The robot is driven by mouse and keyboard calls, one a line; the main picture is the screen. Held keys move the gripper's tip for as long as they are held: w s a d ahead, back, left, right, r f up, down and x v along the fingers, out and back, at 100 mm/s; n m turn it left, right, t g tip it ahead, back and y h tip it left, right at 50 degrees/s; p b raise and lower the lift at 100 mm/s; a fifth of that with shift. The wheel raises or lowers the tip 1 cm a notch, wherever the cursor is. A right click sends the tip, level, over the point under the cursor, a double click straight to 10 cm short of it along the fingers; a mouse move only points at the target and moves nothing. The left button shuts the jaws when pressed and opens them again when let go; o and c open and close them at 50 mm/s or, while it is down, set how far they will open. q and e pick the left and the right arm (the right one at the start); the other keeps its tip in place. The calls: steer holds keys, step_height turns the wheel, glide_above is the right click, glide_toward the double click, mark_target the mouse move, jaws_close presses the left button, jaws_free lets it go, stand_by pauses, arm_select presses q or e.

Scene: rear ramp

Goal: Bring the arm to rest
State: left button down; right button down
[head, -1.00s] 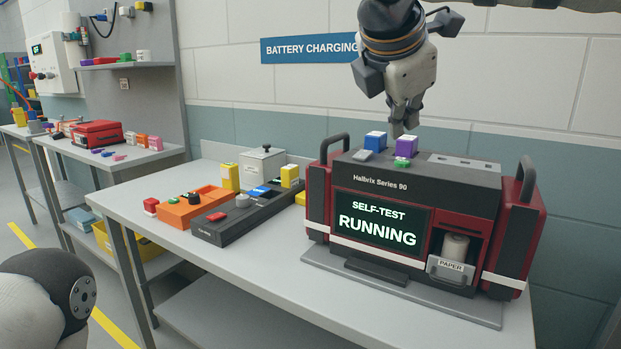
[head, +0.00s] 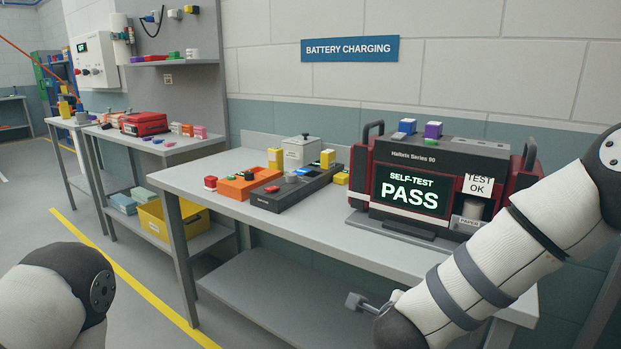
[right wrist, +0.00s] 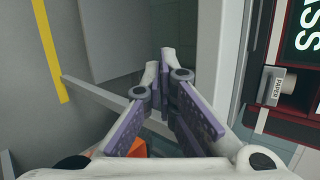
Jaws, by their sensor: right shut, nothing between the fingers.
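My right arm (head: 500,270) comes in from the right of the head view, bent low in front of the bench's right end. The red and black Halbrix Series 90 unit (head: 440,160) stands on the bench. Its screen (head: 410,192) reads SELF-TEST PASS, and a TEST OK slip (head: 479,185) sticks out.
The grey bench (head: 300,222) spans the middle, with an open lower shelf. On it are a dark charger strip (head: 290,192), an orange box (head: 248,184) and a white box (head: 302,152). A second bench (head: 165,147) stands left. The floor at left is clear.

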steer(key=s+d+f+n+g+y, duration=0.25)
steer(key=s+f+n+g, duration=0.25)
steer(key=s+f+n, duration=1.3)
steer(key=s+d+n+g, duration=0.1)
steer(key=s+n+g, duration=0.2)
steer(key=s, duration=0.8)
steer(key=s+d+f+n+g+y, duration=0.1)
steer(key=s+d+n+g, duration=0.1)
steer(key=s, duration=1)
steer(key=shift+d+n+g, duration=0.15)
steer(key=shift+n+g, duration=0.25)
steer(key=shift+g, duration=0.2)
steer(key=shift+f, duration=0.1)
